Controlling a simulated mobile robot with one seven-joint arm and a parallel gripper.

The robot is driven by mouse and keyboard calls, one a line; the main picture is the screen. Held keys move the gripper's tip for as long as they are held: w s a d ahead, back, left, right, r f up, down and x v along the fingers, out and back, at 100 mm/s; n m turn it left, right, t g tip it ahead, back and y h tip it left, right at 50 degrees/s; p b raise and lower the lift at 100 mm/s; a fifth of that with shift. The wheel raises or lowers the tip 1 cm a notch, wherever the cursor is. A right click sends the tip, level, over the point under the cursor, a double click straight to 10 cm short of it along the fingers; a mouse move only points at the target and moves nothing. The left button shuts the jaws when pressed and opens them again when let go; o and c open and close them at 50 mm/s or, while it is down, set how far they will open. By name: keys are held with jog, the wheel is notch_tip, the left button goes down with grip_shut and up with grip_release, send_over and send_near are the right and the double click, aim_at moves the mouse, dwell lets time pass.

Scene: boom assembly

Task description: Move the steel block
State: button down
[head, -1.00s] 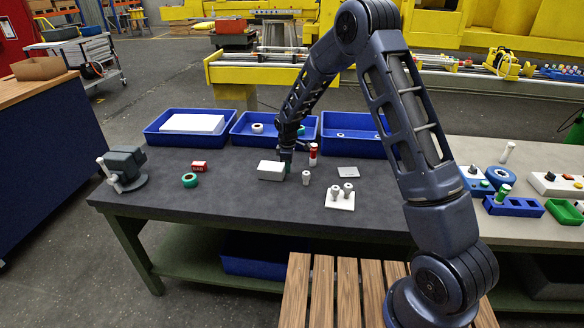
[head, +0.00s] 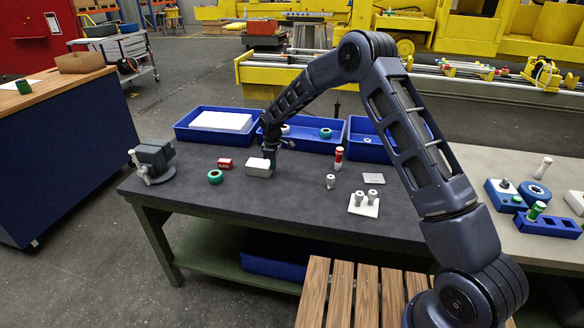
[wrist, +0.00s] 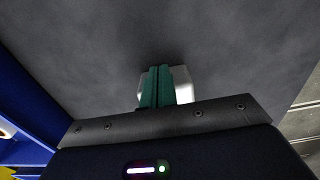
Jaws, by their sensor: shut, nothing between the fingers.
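My gripper (head: 271,166) is low over the table at the block's right end. Its green fingers (wrist: 158,86) are shut together with nothing between them. In the wrist view the block (wrist: 183,86) shows bright on both sides of the fingers, which hide its middle. I cannot tell whether the fingertips touch it.
A vise (head: 152,160) stands at the left end. Blue bins (head: 186,133) line the back.

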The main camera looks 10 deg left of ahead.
aim_at(266, 164)
jog(key=a, duration=0.3)
jog(key=shift+a, duration=0.35)
jog(key=shift+d, duration=0.1)
